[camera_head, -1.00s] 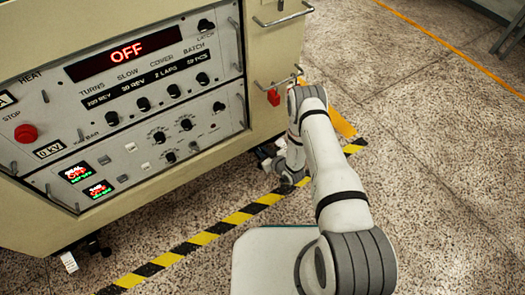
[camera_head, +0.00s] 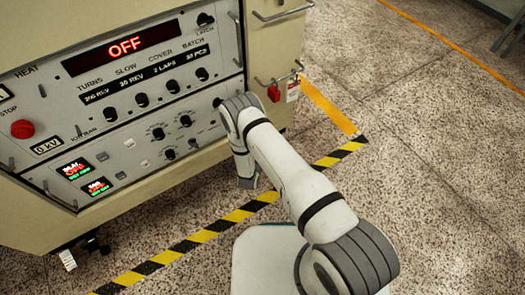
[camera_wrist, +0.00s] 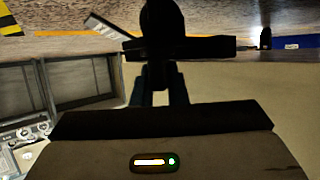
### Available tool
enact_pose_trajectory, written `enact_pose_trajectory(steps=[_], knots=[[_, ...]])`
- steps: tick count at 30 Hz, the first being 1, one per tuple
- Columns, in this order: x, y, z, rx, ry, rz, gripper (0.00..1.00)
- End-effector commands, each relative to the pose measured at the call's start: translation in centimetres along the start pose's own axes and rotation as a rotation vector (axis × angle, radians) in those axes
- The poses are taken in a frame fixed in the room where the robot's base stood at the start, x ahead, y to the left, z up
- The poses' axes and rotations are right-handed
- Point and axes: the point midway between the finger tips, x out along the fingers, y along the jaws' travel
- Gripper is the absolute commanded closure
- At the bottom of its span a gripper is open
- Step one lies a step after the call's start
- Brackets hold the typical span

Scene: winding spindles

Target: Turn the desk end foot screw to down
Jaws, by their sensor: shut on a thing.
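In the wrist view, my gripper (camera_wrist: 160,78) is shut on a dark part that I take to be the foot screw (camera_wrist: 162,18), at the underside of the cabinet. The part has a rounded dark top and a dark crossbar, and a pale metal lever (camera_wrist: 112,27) sticks out to the left. My fingers hide some of it, and its up or down setting cannot be told. In the head view, my wrist (camera_head: 246,160) is at the cabinet's right front corner and hides the foot and my fingertips.
The beige cabinet (camera_head: 165,205) carries a control panel with knobs and a red stop button (camera_head: 22,129). Another foot with a pale lever (camera_head: 68,259) is at lower left. Striped floor tape (camera_head: 205,236) runs along the front; floor at right is clear.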

Motion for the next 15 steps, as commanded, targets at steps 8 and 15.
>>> enact_pose_trajectory(steps=[8,15], knots=[[0.39,-0.13,0.10,0.098,0.006,0.218,1.00],[0.35,-0.03,0.01,0.151,0.005,0.351,1.00]])
